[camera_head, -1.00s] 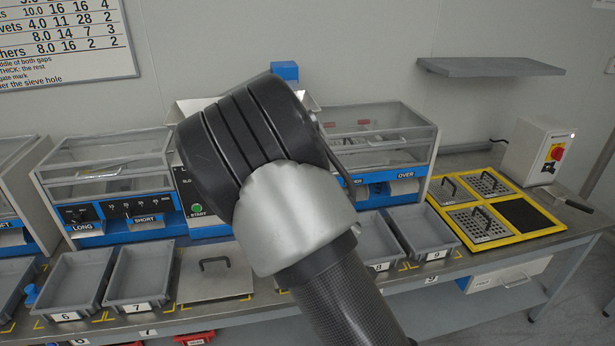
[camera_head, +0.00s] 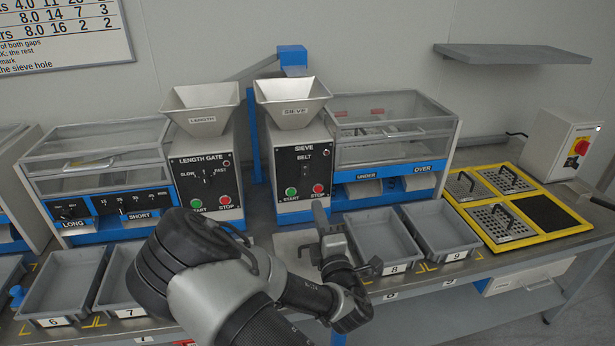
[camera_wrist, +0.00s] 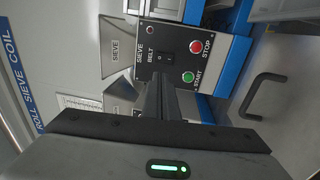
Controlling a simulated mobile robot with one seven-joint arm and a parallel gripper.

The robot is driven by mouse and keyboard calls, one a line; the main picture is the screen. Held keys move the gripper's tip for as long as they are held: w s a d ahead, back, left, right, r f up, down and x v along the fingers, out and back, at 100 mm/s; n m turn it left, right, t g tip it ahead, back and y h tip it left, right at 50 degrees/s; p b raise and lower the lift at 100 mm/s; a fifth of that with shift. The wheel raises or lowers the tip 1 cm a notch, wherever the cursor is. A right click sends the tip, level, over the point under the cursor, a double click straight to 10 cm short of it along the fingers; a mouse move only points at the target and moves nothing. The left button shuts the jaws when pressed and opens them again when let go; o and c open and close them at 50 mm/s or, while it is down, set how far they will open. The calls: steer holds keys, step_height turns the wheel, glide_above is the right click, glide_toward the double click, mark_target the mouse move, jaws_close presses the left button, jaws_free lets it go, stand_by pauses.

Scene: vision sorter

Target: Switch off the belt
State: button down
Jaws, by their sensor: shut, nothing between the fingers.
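The sieve unit's black control panel (camera_head: 303,172) stands in the middle of the head view. It carries a BELT label, a green START button (camera_head: 291,192) and a red STOP button (camera_head: 318,189). In the wrist view the panel appears turned sideways, with a small black belt switch (camera_wrist: 166,58) beside the BELT label, and the red STOP button (camera_wrist: 196,47) and green START button (camera_wrist: 188,77). I cannot tell the switch's position. My gripper (camera_head: 319,207) is shut and empty, low in front of the panel. In the wrist view its fingers (camera_wrist: 158,82) point at the panel, near the switch; contact is unclear.
The length gate unit (camera_head: 204,180) stands left of the sieve unit. Grey bins 8 (camera_head: 372,236) and 9 (camera_head: 440,232) lie right of my gripper. A lid handle (camera_wrist: 262,92) shows in the wrist view. A yellow-framed tray (camera_head: 572,225) lies farther right.

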mark_target(305, 168)
steer(key=x, duration=1.3)
steer(key=shift+w, duration=0.25)
steer(key=shift+w+a+r, duration=0.1)
steer(key=shift+w, duration=0.05)
steer(key=shift+b, duration=0.35)
steer(key=shift+w+b, duration=0.3)
steer(key=shift+b, duration=0.05)
steer(key=shift+s+a+r, duration=0.1)
steer(key=shift+r, duration=0.2)
